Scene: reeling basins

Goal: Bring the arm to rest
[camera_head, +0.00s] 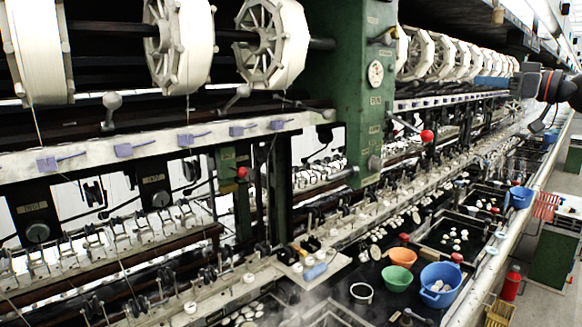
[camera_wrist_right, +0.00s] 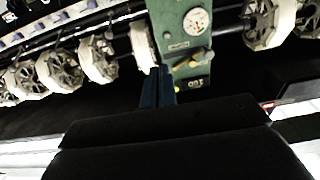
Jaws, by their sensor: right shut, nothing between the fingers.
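My right gripper (camera_head: 492,82) comes in from the right edge in the head view, high above the row of basins, with its blue fingers pointing left toward the reeling machine. In the right wrist view its blue fingers (camera_wrist_right: 157,88) are together with nothing between them. Behind them, the wrist view shows a green machine post (camera_wrist_right: 186,35) with a round gauge. I cannot tell how far the fingers are from the machine. My left gripper is in neither view.
The long reeling machine with white reels (camera_head: 272,45) and a green post (camera_head: 350,85) fills the left and back. Below are basins with cocoons, an orange bowl (camera_head: 397,278), a blue bucket (camera_head: 440,284) and a green bowl (camera_head: 402,257). A red extinguisher (camera_head: 511,284) stands at right.

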